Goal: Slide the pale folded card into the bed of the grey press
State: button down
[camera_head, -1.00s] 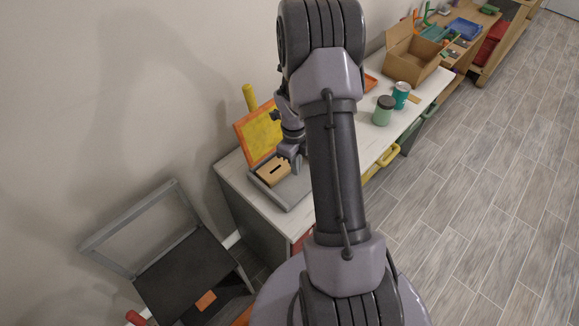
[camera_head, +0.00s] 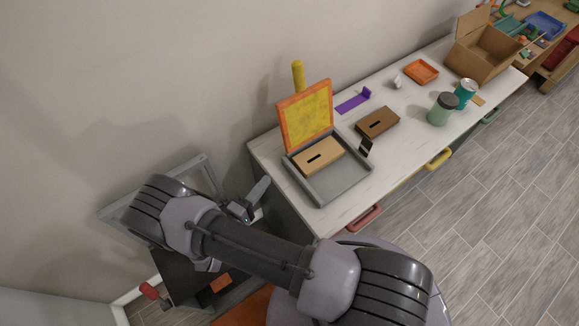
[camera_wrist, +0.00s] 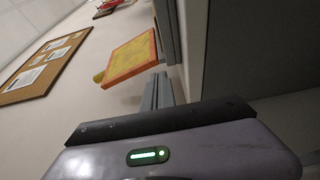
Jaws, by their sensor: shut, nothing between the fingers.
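The grey press (camera_head: 340,187) stands on the near left of the white table. Its orange-framed yellow lid (camera_head: 307,109) is raised, and a yellow handle (camera_head: 298,75) shows behind it. A pale tan card-like piece with a dark slot (camera_head: 318,158) lies in the bed, towards the lid side. My gripper (camera_head: 260,190) is shut and empty, left of the table and apart from the press. In the wrist view the shut fingers (camera_wrist: 157,90) point towards the lid (camera_wrist: 132,58); the pale piece does not show there.
A brown slotted piece (camera_head: 377,122), a small black-and-white item (camera_head: 366,147) and a purple piece (camera_head: 353,101) are near the press. A green jar (camera_head: 442,108), teal can (camera_head: 465,93), orange tray (camera_head: 421,71) and cardboard box (camera_head: 485,52) stand farther right. A grey-framed black chair-like object is left.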

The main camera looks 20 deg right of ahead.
jog(key=b+x, duration=0.1)
jog(key=x, duration=0.5)
jog(key=shift+s+f, duration=0.1)
jog(key=d+b, duration=0.1)
jog(key=d, duration=0.2)
jog(key=shift+s+d, duration=0.15)
jog(key=shift+d, duration=0.4)
